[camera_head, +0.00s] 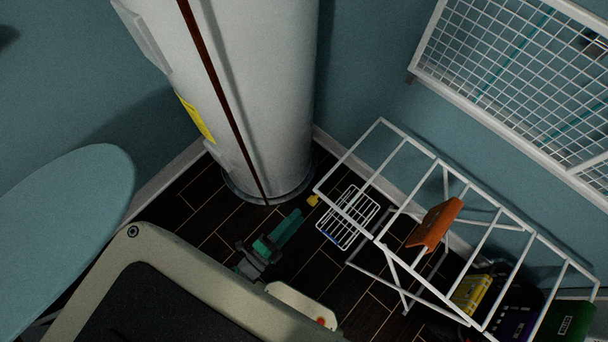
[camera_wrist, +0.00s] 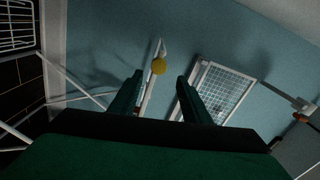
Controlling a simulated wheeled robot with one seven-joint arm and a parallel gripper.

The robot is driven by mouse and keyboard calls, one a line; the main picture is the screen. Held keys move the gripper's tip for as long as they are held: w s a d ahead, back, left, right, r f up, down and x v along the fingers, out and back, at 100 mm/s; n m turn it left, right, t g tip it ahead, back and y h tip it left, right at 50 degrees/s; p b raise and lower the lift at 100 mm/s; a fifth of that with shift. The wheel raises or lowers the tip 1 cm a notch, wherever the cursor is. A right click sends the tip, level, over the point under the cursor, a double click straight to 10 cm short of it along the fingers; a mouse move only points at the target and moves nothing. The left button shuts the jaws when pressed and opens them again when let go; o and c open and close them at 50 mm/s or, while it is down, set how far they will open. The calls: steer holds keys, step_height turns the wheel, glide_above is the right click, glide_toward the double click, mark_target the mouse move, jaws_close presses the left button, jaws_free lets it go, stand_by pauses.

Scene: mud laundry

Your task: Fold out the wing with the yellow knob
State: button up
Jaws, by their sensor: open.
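A white drying rack (camera_head: 410,215) stands on the dark floor against the blue wall, its barred top seen from above. The yellow knob (camera_head: 313,200) is by the rack's left end, just beyond my fingertips. In the wrist view the yellow knob (camera_wrist: 158,66) is on a narrow white frame piece (camera_wrist: 150,88), likely part of a wing seen edge-on. My gripper (camera_head: 293,219) is open and points at the knob. In the wrist view the knob appears between and beyond the two fingers of my gripper (camera_wrist: 160,82); no contact is visible.
A large white cylinder (camera_head: 250,90) stands behind my gripper. An orange cloth (camera_head: 434,224) hangs on the rack, with yellow (camera_head: 470,294) and green (camera_head: 566,322) items at its right end. A wall grid (camera_head: 530,65) is above. A blue ironing board (camera_head: 70,220) is at left.

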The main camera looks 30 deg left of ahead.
steer(key=shift+v, duration=1.45)
steer(key=s+d+r+n+g+y, duration=0.1)
steer(key=s+d+r+n+y, duration=0.1)
steer(key=d+r+n, duration=0.5)
steer(key=s+d+r+n+g+y, duration=0.1)
steer(key=s+d+r+n+y, duration=0.1)
steer(key=d+r+n, duration=0.6)
step_height(320, 180, up, 7)
steer(key=s+n, duration=0.1)
steer(key=n, duration=0.2)
steer(key=shift+d+f+n, duration=0.2)
steer(key=shift+d+n, duration=0.1)
steer(key=shift+s, duration=0.15)
steer(key=shift+c, duration=0.5)
